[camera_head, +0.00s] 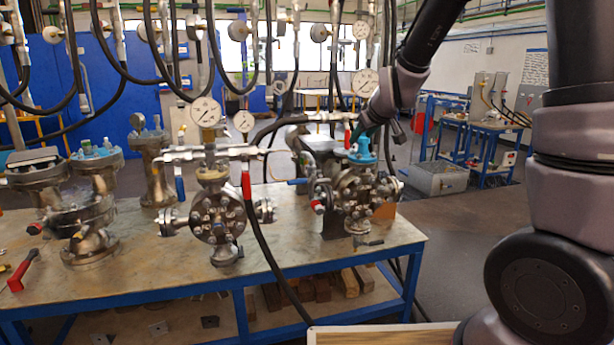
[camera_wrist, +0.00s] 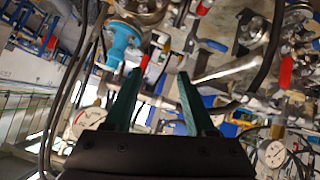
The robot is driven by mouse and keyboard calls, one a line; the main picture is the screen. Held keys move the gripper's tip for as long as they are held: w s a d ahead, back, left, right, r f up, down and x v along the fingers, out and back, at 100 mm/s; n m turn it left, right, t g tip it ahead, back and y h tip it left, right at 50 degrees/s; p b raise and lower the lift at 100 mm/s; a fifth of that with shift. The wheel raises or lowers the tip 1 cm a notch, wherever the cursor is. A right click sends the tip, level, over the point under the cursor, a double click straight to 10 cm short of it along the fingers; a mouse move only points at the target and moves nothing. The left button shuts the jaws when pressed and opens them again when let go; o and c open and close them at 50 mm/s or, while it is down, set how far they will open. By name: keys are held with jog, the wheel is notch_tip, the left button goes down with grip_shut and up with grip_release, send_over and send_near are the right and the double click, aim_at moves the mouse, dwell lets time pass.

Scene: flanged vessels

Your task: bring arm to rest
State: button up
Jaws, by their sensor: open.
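My arm enters from the right in the head view and reaches over the right end of the workbench. My gripper (camera_head: 362,133) is close to the blue-topped valve (camera_head: 362,152) on the right flanged vessel (camera_head: 352,190). In the wrist view my gripper (camera_wrist: 158,88) has its two green fingers apart, with nothing held between them. The blue valve top (camera_wrist: 122,42) shows beyond the left finger; whether they touch cannot be told. A thin red handle (camera_wrist: 145,62) appears beyond the gap between the fingers.
The workbench (camera_head: 130,268) holds a middle flanged vessel (camera_head: 217,215) and a left vessel (camera_head: 88,215). Pressure gauges (camera_head: 206,112) and black hoses (camera_head: 262,235) rise or hang around them. Open floor (camera_head: 460,235) lies right of the bench. A blue cart (camera_head: 487,140) stands farther back.

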jog(key=s+d+r+m+g, duration=0.1)
jog(key=s+d+r+m, duration=0.2)
jog(key=s, duration=0.6)
jog(key=s+d+r+m+g, duration=0.1)
jog(key=s+d+r+m, duration=0.2)
jog(key=s, duration=0.7)
jog(key=s+d+r+m+g, duration=0.1)
jog(key=s+d+r+m, duration=0.2)
jog(key=s, duration=0.7)
jog(key=shift+d+r+m, duration=0.15)
jog(key=shift+r+m, duration=0.25)
jog(key=shift+r, duration=0.25)
